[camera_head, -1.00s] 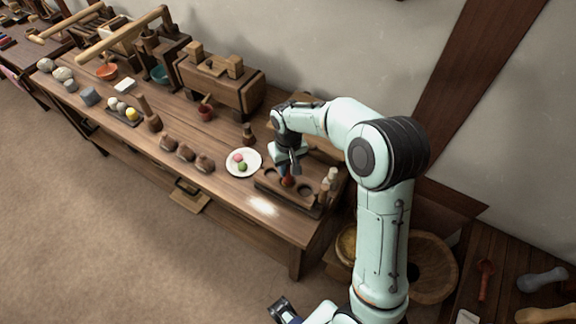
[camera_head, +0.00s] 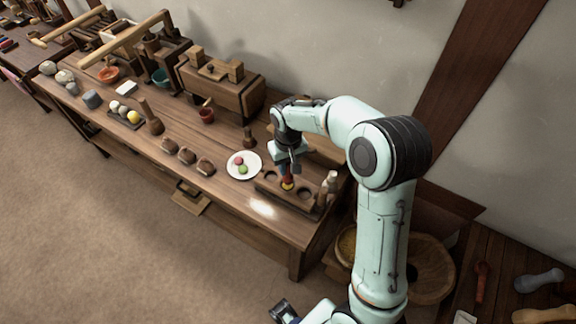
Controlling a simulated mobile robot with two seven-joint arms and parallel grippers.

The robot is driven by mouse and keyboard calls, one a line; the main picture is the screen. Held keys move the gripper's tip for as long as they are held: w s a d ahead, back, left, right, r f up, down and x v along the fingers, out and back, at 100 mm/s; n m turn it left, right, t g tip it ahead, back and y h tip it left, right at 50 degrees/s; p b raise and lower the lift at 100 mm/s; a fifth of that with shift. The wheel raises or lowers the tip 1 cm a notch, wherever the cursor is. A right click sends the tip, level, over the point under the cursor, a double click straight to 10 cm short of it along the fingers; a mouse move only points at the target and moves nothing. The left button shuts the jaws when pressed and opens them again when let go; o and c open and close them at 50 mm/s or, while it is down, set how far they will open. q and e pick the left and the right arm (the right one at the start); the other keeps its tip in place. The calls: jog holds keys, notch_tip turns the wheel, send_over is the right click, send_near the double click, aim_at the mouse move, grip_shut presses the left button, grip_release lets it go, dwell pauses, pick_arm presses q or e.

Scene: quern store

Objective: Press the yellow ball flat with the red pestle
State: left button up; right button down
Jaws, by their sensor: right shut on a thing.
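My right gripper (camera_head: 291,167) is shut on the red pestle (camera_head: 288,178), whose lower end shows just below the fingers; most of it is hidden. The pestle is over a hollow of the wooden block (camera_head: 266,186) near the table's right end. A yellow piece (camera_head: 288,186) shows in that hollow right under the pestle; it is too small to tell whether it is round or flat, or touched. Another yellow ball (camera_head: 134,117) sits in a small dark tray with pale balls, farther left. My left gripper (camera_head: 283,311) shows at the bottom edge, away from the table; its jaws are unclear.
A white plate (camera_head: 243,165) with a pink and a green ball stands left of the block. Small pale bottles (camera_head: 330,181) stand at its right end. Brown lumps (camera_head: 186,156) lie along the front edge. A wooden box press (camera_head: 222,85) stands behind.

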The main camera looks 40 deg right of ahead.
jog(key=shift+r+p, duration=1.5)
jog(key=shift+r, duration=1.05)
pick_arm(q)
jog(key=r, duration=0.1)
jog(key=w+r, duration=0.2)
jog(key=shift+r, duration=0.4)
